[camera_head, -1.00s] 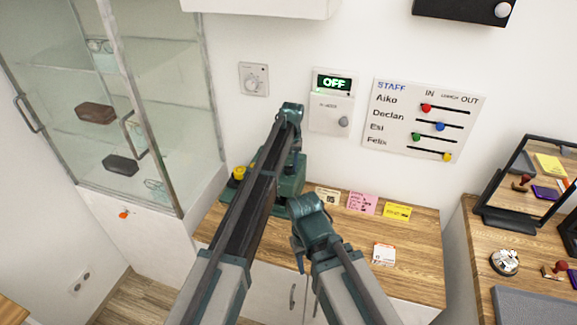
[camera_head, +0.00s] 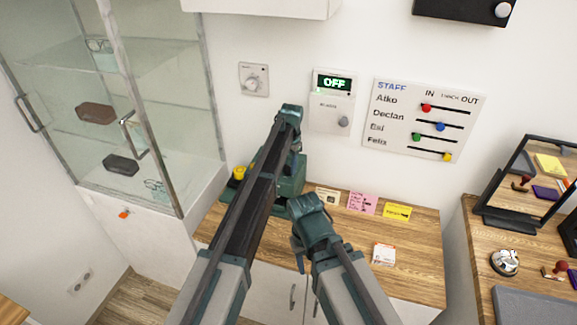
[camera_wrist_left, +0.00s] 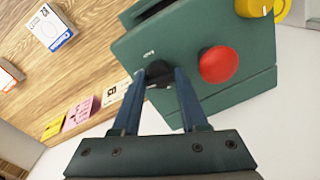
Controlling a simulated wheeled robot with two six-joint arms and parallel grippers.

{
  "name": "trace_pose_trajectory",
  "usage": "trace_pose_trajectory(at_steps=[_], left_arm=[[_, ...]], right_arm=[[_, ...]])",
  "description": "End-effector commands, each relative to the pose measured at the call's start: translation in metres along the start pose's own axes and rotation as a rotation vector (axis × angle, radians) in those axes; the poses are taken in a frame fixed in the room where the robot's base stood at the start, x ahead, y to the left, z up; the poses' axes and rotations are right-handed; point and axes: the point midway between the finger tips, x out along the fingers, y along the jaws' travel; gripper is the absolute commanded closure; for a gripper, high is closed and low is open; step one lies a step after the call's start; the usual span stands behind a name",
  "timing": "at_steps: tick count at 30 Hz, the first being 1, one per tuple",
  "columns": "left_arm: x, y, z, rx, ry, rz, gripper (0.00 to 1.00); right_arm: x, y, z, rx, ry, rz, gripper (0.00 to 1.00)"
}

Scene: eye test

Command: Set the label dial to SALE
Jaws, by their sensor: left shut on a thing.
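A dark green machine (camera_head: 292,182) stands on the wooden counter (camera_head: 350,245), partly hidden behind my left arm. In the left wrist view the machine (camera_wrist_left: 215,50) has a red button (camera_wrist_left: 219,64), a yellow knob (camera_wrist_left: 262,8) and a small black knob (camera_wrist_left: 160,74). Small white lettering beside the black knob is too small to read. My left gripper (camera_wrist_left: 163,82) is shut on the black knob, one finger on each side. I cannot read which setting it points to.
Pink (camera_head: 362,203) and yellow (camera_head: 397,212) cards stand beside the machine. A glass cabinet (camera_head: 150,100) is at left. Wall panels and a staff board (camera_head: 420,118) hang behind. A second desk (camera_head: 480,240) is at right.

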Motion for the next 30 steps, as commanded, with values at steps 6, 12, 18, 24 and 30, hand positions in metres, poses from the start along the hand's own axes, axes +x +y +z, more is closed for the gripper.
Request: trace_pose_trajectory(at_steps=[6,12,18,24,30], left_arm=[[0.0004,0.0030,0.0014,0.149,0.007,0.005,1.00],[0.0005,0.0032,0.0016,0.239,0.012,0.005,1.00],[0.0005,0.0034,0.0020,0.285,0.014,0.006,1.00],[0.0006,0.0036,0.0022,0.300,0.014,0.006,1.00],[0.0006,0.0037,0.0024,0.300,0.013,0.007,1.00]], right_arm=[[0.0006,-0.0001,0.0000,0.000,0.000,0.000,0.50],[0.0006,-0.0001,0.0000,0.000,0.000,0.000,0.50],[0.0007,-0.0001,0.0000,0.000,0.000,0.000,0.50],[0.0007,-0.0001,0.0000,0.000,0.000,0.000,0.50],[0.0008,-0.0001,0.0000,0.000,0.000,0.000,0.50]])
